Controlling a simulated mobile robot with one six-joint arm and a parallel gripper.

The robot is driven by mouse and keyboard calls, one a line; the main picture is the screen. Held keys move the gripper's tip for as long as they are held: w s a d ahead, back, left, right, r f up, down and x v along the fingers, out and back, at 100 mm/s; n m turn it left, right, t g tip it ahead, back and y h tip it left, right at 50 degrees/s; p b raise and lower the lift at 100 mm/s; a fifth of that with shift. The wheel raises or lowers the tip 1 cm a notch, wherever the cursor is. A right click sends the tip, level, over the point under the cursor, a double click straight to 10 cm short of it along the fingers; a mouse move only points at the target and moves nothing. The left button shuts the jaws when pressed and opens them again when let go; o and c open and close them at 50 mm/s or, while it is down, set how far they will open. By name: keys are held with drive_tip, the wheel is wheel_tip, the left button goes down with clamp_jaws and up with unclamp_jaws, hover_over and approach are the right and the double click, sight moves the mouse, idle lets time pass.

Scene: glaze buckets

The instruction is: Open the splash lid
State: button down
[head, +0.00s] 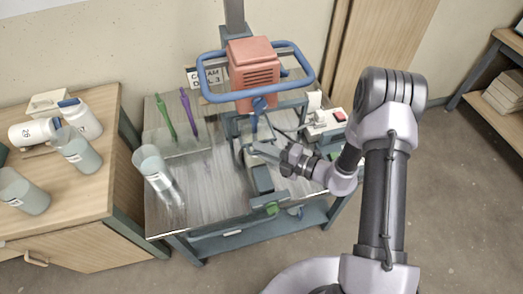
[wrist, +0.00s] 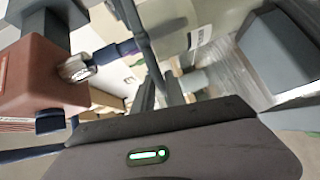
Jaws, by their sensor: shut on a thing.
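The mixer's red motor head (head: 253,65) stands over the table at the back, and its red housing is at the left in the wrist view (wrist: 35,75). My gripper (head: 258,150) reaches in from the right, below the motor head. In the wrist view my gripper (wrist: 160,88) has its two dark fingers close together, shut on a thin dark bar (wrist: 138,30) that runs up between them. I take this bar to be part of the splash lid, but its outline is unclear. The rest of the lid is hidden or too small to tell in the head view.
A blue guard rail (head: 205,88) rings the motor head. A grey cup (head: 151,165) stands at the table's left, before green (head: 165,117) and purple (head: 189,112) tools. A box with a red switch (head: 328,121) is at the right. Several jars crowd the left bench.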

drive_tip(key=shift+s+f, duration=0.3)
drive_tip(key=shift+f, duration=0.05)
drive_tip(key=w+d, duration=0.3)
drive_tip(key=d, duration=0.8)
drive_tip(key=shift+w+d+p, duration=0.2)
drive_tip(key=shift+d+p, duration=0.05)
drive_tip(key=shift+p, duration=0.05)
drive_tip(key=c, duration=1.5)
unclamp_jaws()
drive_tip(key=shift+w, duration=0.15)
drive_tip(key=shift+r, duration=0.15)
